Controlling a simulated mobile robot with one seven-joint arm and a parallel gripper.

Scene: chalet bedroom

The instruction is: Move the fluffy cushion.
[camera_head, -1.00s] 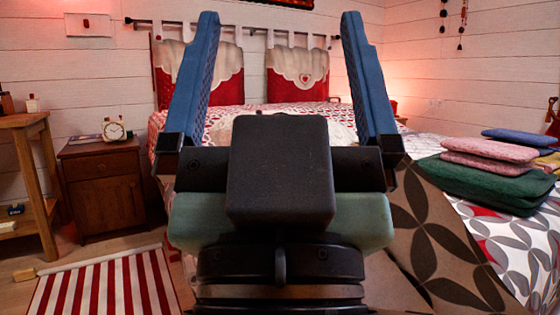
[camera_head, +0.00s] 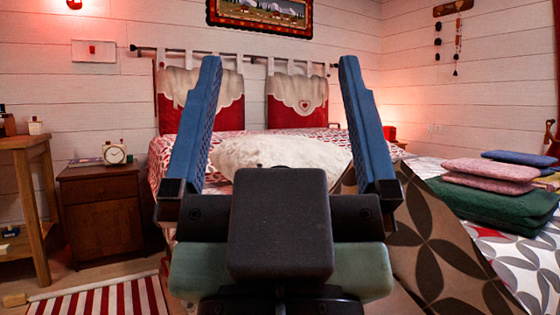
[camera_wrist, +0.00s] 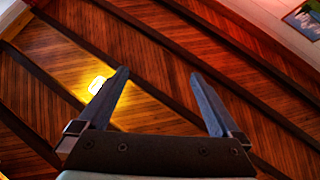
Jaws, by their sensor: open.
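The fluffy cushion (camera_head: 280,154) is cream-white and lies on the bed beyond my gripper in the head view. Its lower part is hidden behind my gripper. My gripper (camera_head: 277,70) is open, with its two blue fingers spread wide and pointing up. In the head view the cushion shows between and behind the fingers; I see no contact. The wrist view shows my gripper (camera_wrist: 160,73) open and empty, facing a wooden ceiling, with no cushion in sight.
The bed (camera_head: 440,162) has a folded patterned cover (camera_head: 435,240) near me at the right. Stacked folded textiles (camera_head: 500,185) lie on it. A nightstand (camera_head: 103,215) with a clock (camera_head: 115,153) and a wooden table (camera_head: 25,150) stand at the left. A striped rug (camera_head: 100,303) lies on the floor.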

